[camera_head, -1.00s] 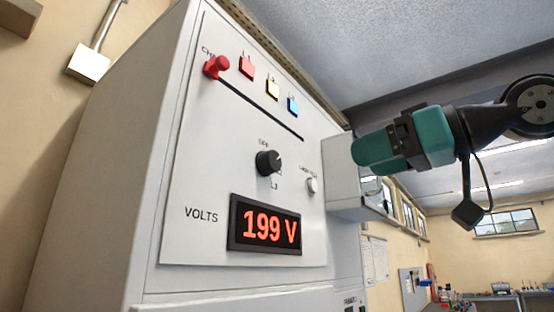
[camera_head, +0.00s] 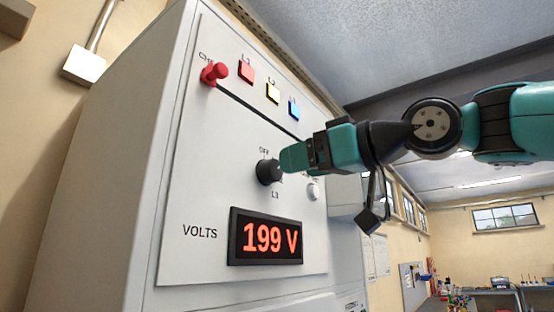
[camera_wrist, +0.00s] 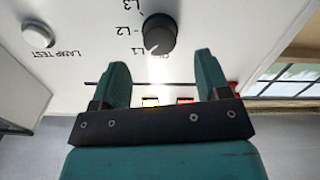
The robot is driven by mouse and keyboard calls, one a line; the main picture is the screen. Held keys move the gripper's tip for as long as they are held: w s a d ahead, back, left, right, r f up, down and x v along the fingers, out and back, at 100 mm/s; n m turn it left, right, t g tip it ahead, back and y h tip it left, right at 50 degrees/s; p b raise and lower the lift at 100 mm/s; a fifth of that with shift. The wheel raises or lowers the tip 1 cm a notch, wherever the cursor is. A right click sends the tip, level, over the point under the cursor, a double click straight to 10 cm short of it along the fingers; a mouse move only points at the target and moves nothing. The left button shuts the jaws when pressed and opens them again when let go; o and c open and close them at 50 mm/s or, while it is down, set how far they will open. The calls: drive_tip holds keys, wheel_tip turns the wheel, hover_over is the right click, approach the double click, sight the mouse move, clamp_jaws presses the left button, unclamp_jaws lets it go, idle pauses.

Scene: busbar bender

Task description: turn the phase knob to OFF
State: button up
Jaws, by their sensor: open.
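The black phase knob (camera_head: 268,172) sits on the white panel, with OFF above it and L3 below. In the wrist view the knob (camera_wrist: 160,33) appears upside down, beside L1, L2 and L3. A pale mark on it seems to lie toward L1; I cannot tell its exact setting. My gripper (camera_head: 290,158) has teal fingers close to the knob in the head view. In the wrist view the gripper (camera_wrist: 160,64) is open and empty, its fingertips on either side below the knob, not around it. Contact cannot be told.
The VOLTS display (camera_head: 265,238) reads 199 V. A grey box (camera_head: 345,195) juts out on the right.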

sight(277, 170)
drive_tip(key=p+x, duration=0.2)
drive_tip(key=x, duration=0.3)
drive_tip(key=shift+w+a, duration=0.15)
drive_tip(key=shift+a, duration=0.1)
drive_tip(key=c, duration=0.9)
